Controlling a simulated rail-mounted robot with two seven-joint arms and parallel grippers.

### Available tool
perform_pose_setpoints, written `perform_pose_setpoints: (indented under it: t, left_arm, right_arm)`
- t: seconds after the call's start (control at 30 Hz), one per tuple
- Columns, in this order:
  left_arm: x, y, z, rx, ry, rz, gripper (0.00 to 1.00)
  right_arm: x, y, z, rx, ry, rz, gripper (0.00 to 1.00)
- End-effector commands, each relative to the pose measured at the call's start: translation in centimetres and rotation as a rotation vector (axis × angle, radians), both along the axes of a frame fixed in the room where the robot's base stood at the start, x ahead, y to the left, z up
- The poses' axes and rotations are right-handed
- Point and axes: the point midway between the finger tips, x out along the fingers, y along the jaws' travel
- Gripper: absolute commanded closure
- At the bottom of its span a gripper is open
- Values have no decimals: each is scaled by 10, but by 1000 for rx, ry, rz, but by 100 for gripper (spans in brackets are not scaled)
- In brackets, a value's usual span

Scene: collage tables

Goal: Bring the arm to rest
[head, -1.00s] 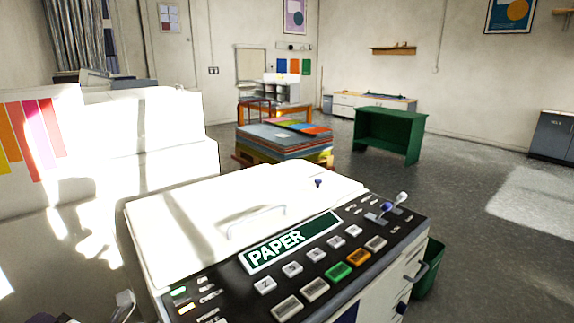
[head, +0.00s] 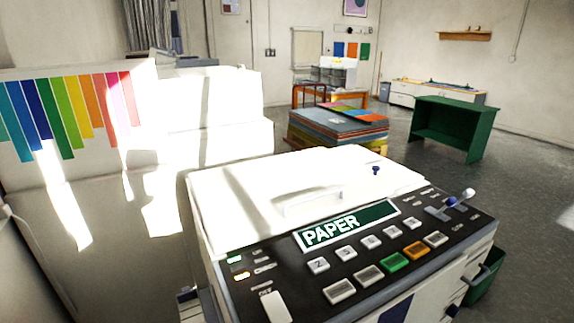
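Neither of my grippers shows clearly in the head view. A small pale and dark shape (head: 189,296) sits at the bottom left beside the copier, and I cannot tell what it is. The white copier (head: 265,190) fills the middle foreground, with its lid down. Its dark control panel has a green PAPER label (head: 348,226), a green key (head: 394,262) and an orange key (head: 414,251). A small blue knob (head: 376,170) stands on the lid's far right.
A stack of coloured sheets (head: 335,127) lies behind the copier. A green table (head: 455,127) stands to its right. A white panel with coloured stripes (head: 50,160) is at the left. A green bin (head: 486,278) stands by the copier's right side. Grey floor is clear at the right.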

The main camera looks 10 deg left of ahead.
Motion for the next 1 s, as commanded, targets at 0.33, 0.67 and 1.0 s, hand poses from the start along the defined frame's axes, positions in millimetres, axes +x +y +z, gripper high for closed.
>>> perform_pose_setpoints:
  t: [0.33,0.67,1.0]
  left_arm:
    - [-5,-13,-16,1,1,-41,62]
    - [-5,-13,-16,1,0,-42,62]
    - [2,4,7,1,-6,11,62]
  right_arm:
    - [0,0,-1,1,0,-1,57]
    - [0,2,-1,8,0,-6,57]
    - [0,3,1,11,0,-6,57]
